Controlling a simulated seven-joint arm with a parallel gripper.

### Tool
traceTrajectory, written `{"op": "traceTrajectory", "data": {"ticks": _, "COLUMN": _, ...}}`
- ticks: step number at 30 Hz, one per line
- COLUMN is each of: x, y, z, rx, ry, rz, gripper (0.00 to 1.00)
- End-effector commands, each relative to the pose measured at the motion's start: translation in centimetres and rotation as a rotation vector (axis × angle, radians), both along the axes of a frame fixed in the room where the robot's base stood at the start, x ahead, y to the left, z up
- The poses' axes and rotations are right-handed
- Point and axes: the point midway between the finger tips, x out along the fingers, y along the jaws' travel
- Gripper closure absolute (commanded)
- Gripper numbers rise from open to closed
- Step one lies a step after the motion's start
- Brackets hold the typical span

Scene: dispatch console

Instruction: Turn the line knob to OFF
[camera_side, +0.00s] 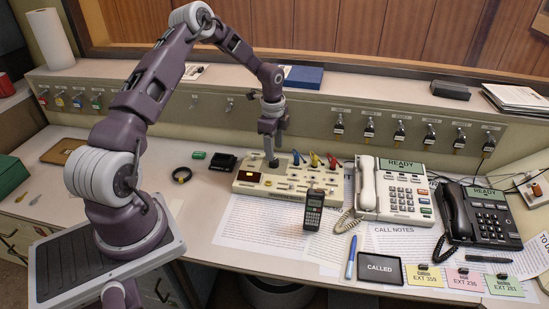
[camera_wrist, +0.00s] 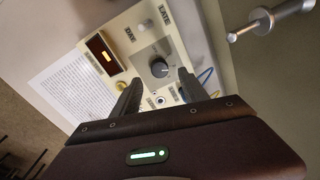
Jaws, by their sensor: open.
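The cream console (camera_side: 290,192) sits on the desk below my arm, with a small amber display (camera_side: 249,176) at its left end. In the wrist view the round dark line knob (camera_wrist: 158,67) sits on a grey plate of the console (camera_wrist: 117,42). Its pointer and the plate's markings are too small to read. My gripper (camera_wrist: 160,88) is open, its two dark fingers apart on either side below the knob in the picture, with nothing between them. In the side view my gripper (camera_side: 272,160) points down over the console's left part and hides the knob area.
Coloured plugs (camera_side: 315,160) stand at the console's back right. A handheld radio (camera_side: 313,210) stands close in front. A cream phone (camera_side: 395,190) and a dark phone (camera_side: 480,215) are to the right. In the wrist view a metal peg (camera_wrist: 262,22) juts in at upper right.

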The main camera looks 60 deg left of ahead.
Motion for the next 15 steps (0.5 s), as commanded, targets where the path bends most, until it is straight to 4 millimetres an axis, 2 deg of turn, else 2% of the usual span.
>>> {"op": "traceTrajectory", "data": {"ticks": 3, "x": 0.1, "y": 0.0, "z": -2.4, "rx": -0.002, "ry": 0.003, "rz": 0.0, "gripper": 0.48}}
{"op": "traceTrajectory", "data": {"ticks": 6, "x": 0.1, "y": 0.0, "z": -3.8, "rx": 0.0, "ry": 0.002, "rz": 0.001, "gripper": 0.48}}
{"op": "traceTrajectory", "data": {"ticks": 9, "x": 0.2, "y": 0.0, "z": -4.6, "rx": 0.0, "ry": 0.0, "rz": 0.002, "gripper": 0.48}}
{"op": "traceTrajectory", "data": {"ticks": 15, "x": 0.2, "y": 0.1, "z": -4.7, "rx": 0.001, "ry": 0.0, "rz": 0.003, "gripper": 0.48}}
